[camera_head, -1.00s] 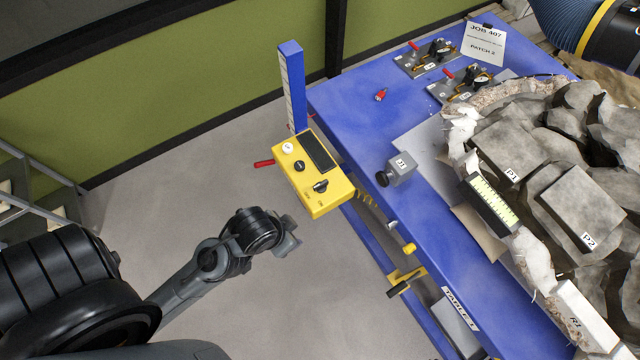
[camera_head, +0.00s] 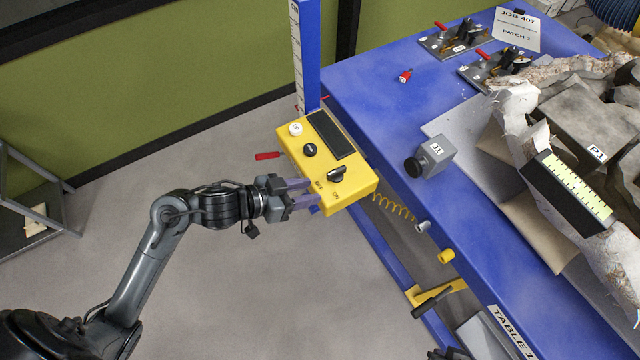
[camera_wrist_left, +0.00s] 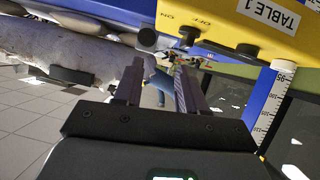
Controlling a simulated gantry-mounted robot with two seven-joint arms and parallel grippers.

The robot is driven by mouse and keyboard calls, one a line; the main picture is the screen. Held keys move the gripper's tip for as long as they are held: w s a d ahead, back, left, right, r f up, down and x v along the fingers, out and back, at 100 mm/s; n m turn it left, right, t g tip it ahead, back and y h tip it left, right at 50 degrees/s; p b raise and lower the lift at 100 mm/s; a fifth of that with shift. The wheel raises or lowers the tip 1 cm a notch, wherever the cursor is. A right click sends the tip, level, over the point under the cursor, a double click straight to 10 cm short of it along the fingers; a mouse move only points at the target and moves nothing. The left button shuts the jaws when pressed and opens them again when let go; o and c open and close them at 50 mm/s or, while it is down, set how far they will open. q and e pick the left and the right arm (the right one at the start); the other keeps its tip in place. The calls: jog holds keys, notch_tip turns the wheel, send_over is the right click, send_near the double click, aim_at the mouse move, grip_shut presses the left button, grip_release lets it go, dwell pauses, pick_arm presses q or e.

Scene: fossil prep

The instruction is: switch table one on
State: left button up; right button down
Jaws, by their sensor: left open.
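The yellow control box (camera_head: 350,190) is fixed at the near left corner of the blue table. On its top are a black switch knob (camera_head: 337,174) beside OFF and ON marks, a round black knob (camera_head: 310,150), a white button (camera_head: 296,129) and a dark display. I cannot tell which mark the switch knob points to. My left gripper (camera_head: 312,191) is open and empty beside the box's lower left edge, its fingertips close to the OFF mark. In the left wrist view the box (camera_wrist_left: 236,22) shows a TABLE 1 label, with the knob (camera_wrist_left: 188,34) ahead of the open fingers.
The blue table (camera_head: 385,120) bears a grey block marked J1 (camera_head: 436,156), clamps, and a fossil block in a plaster jacket. A blue post with a scale (camera_head: 306,60) rises behind the box. A red lever (camera_head: 267,156) sticks out left.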

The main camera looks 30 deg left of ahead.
aim_at(336, 171)
pick_arm(q)
jog(key=shift+m+t, duration=0.3)
jog(key=shift+t, duration=0.2)
jog(key=w+d+f+b, duration=0.1)
jog(key=w+f+b, duration=0.1)
jog(key=w, duration=0.2)
jog(key=w+f+b, duration=0.1)
jog(key=w+b, duration=0.1)
jog(key=w, duration=0.1)
jog(key=w+d+f+b, duration=0.1)
jog(key=w+f+b, duration=0.1)
jog(key=w, duration=0.2)
jog(key=shift+w+d+f, duration=0.3)
jog(key=shift+w+d, duration=0.05)
pick_arm(e)
notch_tip(336, 171, down, 8)
jog(key=shift+f, duration=0.15)
jog(key=shift+a, duration=0.1)
pick_arm(q)
jog(key=shift+y, duration=0.3)
grip_shut()
pick_arm(e)
jog(key=shift+a, duration=0.1)
